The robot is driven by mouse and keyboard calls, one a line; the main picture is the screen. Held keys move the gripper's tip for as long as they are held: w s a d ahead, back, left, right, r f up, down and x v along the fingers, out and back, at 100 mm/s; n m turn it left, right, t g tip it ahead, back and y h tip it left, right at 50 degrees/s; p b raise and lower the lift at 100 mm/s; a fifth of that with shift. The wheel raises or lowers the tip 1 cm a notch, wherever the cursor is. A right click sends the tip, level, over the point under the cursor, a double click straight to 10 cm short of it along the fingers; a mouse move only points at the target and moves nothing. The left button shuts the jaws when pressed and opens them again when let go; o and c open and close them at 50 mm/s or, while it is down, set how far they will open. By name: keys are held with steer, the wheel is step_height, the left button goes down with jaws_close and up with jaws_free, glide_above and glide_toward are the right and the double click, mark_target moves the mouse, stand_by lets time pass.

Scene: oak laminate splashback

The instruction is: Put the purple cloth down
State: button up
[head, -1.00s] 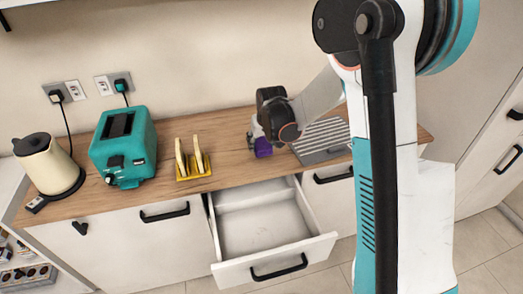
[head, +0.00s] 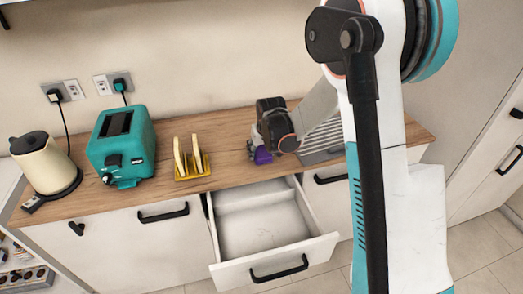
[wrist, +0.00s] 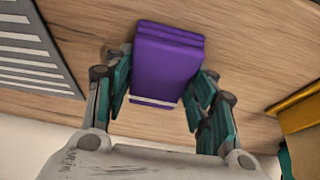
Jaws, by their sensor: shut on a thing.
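The purple cloth (wrist: 167,62) is a folded block between the two fingers of my gripper (wrist: 160,95) in the wrist view. My gripper is shut on it. In the head view the purple cloth (head: 262,156) shows below my gripper (head: 256,148), over the wooden counter (head: 228,150) near its front edge. I cannot tell whether the cloth touches the counter.
A grey ridged rack (head: 322,140) stands just right of my gripper. A yellow toast rack (head: 193,174) with two slices, a teal toaster (head: 123,147) and a cream kettle (head: 45,165) stand to the left. An open, empty-looking drawer (head: 262,228) juts out below.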

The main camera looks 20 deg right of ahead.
steer(key=o, duration=1)
steer(key=shift+s+f, duration=0.1)
steer(key=shift+f, duration=0.15)
steer(key=shift+c, duration=0.2)
steer(key=shift+o, duration=0.7)
steer(key=shift+f, duration=0.1)
steer(key=shift+r+p, duration=0.55)
steer(key=w+p+v, duration=0.1)
steer(key=p+v, duration=0.4)
steer(key=v, duration=0.9)
steer(key=s+r+t, duration=0.1)
steer(key=s+r, duration=1.1)
steer(key=s, duration=0.3)
steer(key=s+t, duration=0.1)
steer(key=s, duration=1.2)
steer(key=shift+s+t, duration=0.2)
steer(key=shift+t, duration=0.1)
